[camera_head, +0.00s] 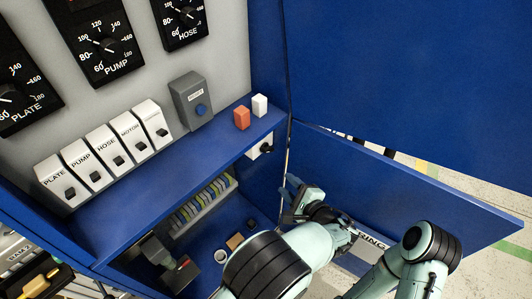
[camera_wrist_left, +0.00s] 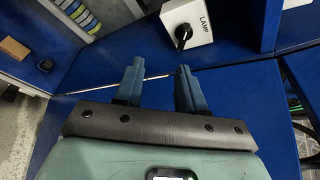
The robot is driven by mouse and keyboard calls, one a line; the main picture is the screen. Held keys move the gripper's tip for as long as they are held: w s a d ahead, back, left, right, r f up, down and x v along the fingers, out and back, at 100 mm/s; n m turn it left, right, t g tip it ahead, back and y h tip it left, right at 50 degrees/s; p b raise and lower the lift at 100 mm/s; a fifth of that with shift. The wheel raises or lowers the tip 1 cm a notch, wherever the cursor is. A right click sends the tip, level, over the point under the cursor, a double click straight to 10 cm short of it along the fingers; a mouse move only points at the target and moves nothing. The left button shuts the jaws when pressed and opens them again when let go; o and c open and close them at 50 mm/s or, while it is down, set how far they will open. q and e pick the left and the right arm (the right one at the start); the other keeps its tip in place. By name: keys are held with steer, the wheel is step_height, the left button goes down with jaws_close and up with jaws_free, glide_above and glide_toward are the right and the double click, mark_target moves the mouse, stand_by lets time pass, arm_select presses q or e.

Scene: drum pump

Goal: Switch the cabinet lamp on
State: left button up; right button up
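The white lamp switch box with a black rotary knob (camera_head: 266,148) sits inside the blue cabinet, under the shelf and near its right side. In the left wrist view the switch box (camera_wrist_left: 201,20), labelled LAMP, is ahead of the fingers at upper right, with its dark knob (camera_wrist_left: 182,36) facing me. My left gripper (camera_head: 297,192) is below and to the right of the switch in the head view. In the left wrist view my left gripper (camera_wrist_left: 158,74) is open and empty, its fingers apart and clear of the knob. My right gripper is not in view.
A blue shelf (camera_head: 180,160) overhangs the switch, carrying an orange block (camera_head: 242,117) and a white block (camera_head: 260,105). An open blue door panel (camera_head: 400,180) stands to the right, close to my left gripper. Lower compartment contents include a terminal row (camera_head: 203,203) and a white roll (camera_head: 221,256).

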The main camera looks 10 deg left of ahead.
mark_target(269, 152)
arm_select(q)
steer(key=shift+t, duration=0.6)
steer(key=w+a, duration=0.2)
steer(key=w, duration=0.1)
steer(key=w+a, duration=0.2)
steer(key=w, duration=0.2)
steer(key=w+a, duration=0.2)
steer(key=w, duration=0.2)
jaws_close()
